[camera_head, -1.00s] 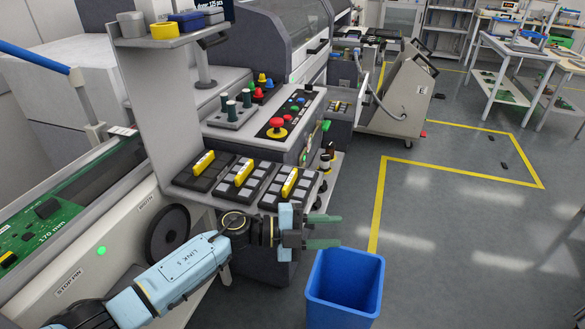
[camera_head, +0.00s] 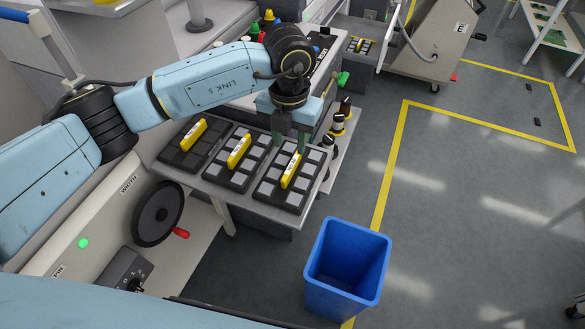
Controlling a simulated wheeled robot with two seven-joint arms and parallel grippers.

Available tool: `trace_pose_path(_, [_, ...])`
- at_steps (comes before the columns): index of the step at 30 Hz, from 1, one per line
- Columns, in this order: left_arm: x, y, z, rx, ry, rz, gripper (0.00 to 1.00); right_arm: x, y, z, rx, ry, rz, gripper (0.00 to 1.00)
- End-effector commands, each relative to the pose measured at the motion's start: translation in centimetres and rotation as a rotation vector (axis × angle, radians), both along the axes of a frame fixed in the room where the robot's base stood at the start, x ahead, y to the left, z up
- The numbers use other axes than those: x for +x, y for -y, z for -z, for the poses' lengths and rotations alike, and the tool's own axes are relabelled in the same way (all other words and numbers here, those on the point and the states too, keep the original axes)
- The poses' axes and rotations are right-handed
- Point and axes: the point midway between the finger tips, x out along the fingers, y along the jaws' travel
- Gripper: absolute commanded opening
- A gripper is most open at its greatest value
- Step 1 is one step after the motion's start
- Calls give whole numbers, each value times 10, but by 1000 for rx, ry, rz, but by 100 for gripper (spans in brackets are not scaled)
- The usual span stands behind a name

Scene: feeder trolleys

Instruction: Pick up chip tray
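Three flat black chip trays with upright yellow handles lie side by side on a grey shelf (camera_head: 226,197): the left tray (camera_head: 176,157), the middle tray (camera_head: 217,174) and the right tray (camera_head: 266,191). The middle and right trays show grey square chips; the left one looks dark. My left gripper (camera_head: 290,146) points down with its green fingers apart and empty. It is just above and behind the yellow handle (camera_head: 291,171) of the right tray; whether a fingertip touches the tray cannot be told. My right gripper is not in view.
A blue bin (camera_head: 347,266) stands on the floor at the right front of the shelf. A black handwheel (camera_head: 158,212) is at the lower left. The floor to the right is open.

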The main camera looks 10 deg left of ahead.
Motion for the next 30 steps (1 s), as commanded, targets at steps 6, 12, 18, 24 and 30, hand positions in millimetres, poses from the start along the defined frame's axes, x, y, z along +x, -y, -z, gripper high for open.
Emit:
trace_pose_path(6, [0,1,26,-3,-2,1,37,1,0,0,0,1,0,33])
trace_pose_path(12, [0,2,38,-3,-3,2,37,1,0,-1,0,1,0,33])
trace_pose_path(18, [0,4,68,-2,-4,0,37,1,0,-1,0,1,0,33])
trace_pose_path(24, [1,4,81,-3,0,2,37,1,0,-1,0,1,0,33])
trace_pose_path(30, [1,4,80,-3,0,2,28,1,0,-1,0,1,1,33])
